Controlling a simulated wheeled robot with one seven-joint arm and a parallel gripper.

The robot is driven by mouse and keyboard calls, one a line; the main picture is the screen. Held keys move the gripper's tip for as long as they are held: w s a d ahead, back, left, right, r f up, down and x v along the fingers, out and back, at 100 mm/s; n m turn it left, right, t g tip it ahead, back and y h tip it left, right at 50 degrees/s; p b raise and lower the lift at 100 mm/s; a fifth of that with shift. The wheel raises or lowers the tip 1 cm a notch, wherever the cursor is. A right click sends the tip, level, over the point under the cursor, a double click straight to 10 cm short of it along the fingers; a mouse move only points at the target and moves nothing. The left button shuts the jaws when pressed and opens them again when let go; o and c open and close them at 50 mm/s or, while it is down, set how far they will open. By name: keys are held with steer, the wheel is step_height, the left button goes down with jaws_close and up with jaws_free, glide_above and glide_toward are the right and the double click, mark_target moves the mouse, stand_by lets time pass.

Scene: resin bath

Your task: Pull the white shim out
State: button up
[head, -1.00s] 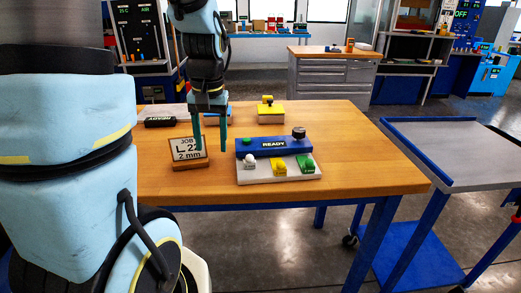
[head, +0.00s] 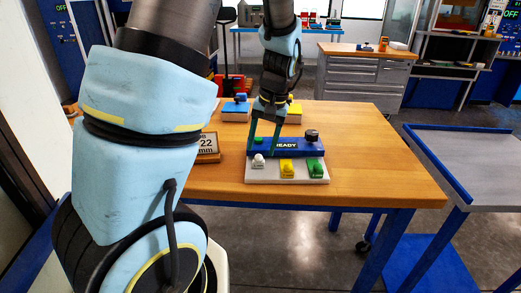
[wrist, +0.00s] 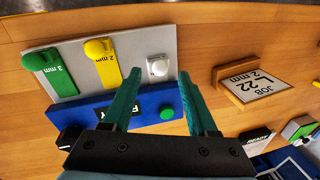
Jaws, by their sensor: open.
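The white shim's knob (head: 258,160) sits at the left end of the pale base plate (head: 312,178), left of the yellow shim (head: 287,168) and the green shim (head: 315,167). The wrist view shows the white shim (wrist: 158,67) between and beyond the fingertips. The blue block marked READY (head: 287,146) stands behind the shims, with a green button and a dark knob on top. My gripper (head: 264,151) is open and empty over the left end of the blue block. In the wrist view its teal fingers (wrist: 157,74) point toward the white shim, apart from it.
A sign reading JOB L 22, 2 mm (wrist: 258,83) stands on a wooden block left of the fixture. A yellow block (head: 292,111) and a blue block (head: 236,109) stand behind. The table's front right (head: 385,180) is clear.

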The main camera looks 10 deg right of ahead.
mark_target(259, 161)
steer(key=shift+a+f, duration=0.25)
steer(key=shift+f, duration=1.05)
steer(key=shift+c, duration=0.3)
steer(key=shift+w+a, duration=0.1)
jaws_close()
